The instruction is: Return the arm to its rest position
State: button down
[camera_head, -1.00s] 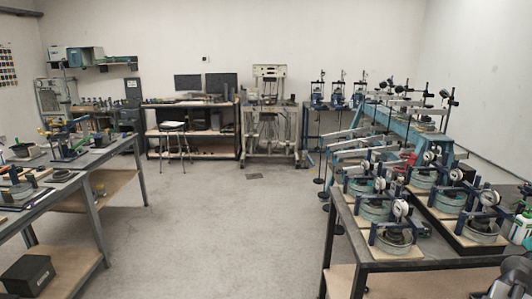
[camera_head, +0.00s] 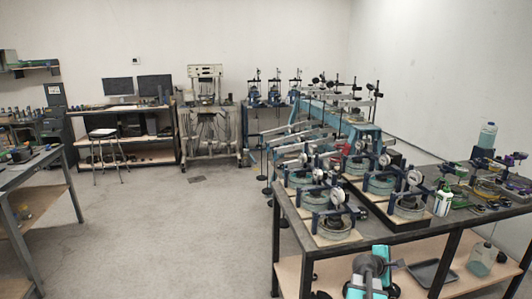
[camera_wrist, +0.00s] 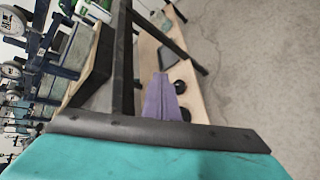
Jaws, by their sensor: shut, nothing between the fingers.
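My gripper (camera_wrist: 161,80) shows in the wrist view as narrow purple fingers, shut together with nothing between them. They extend past a dark band and a teal part of my arm. In the head view, a teal and dark part of my arm (camera_head: 370,272) is at the bottom, right of centre, in front of the near workbench (camera_head: 318,250). The fingers cannot be made out clearly there. In the wrist view, the bench's dark frame and pale lower shelf (camera_wrist: 150,52) lie beyond the fingers.
Round devices with dial gauges (camera_head: 327,222) crowd the near bench top. Blue lever frames (camera_head: 350,128) stand behind them. A dark tray (camera_head: 432,273) lies on the lower shelf. Another bench (camera_head: 30,172) is at left. The grey floor (camera_head: 190,235) between is clear.

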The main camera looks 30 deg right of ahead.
jog(key=w+a+f+m+g+y, duration=0.15)
jog(key=a+f+y, duration=0.25)
jog(key=a+f, duration=1.1)
jog(key=w+a+f+m+y, duration=0.2)
jog(key=a+f+y, duration=0.1)
jog(key=a+f, duration=1.15)
jog(key=s+a+f+m+g+y, duration=0.1)
jog(key=s+a+f+g, duration=0.1)
jog(key=s+a, duration=0.4)
jog(key=s+a+f+m+g+y, duration=0.1)
jog(key=s+a+f, duration=0.3)
jog(key=a, duration=1.1)
jog(key=s+a+f+m+g+y+b, duration=0.1)
jog(key=s+a+f+m+g+y, duration=0.1)
jog(key=s+a, duration=0.7)
jog(key=shift+a+f+g+y, duration=0.35)
jog(key=shift+a+f+y, duration=0.25)
jog(key=shift+a+f, duration=0.35)
jog(key=shift+s+d+r, duration=0.1)
jog(key=shift+d, duration=0.05)
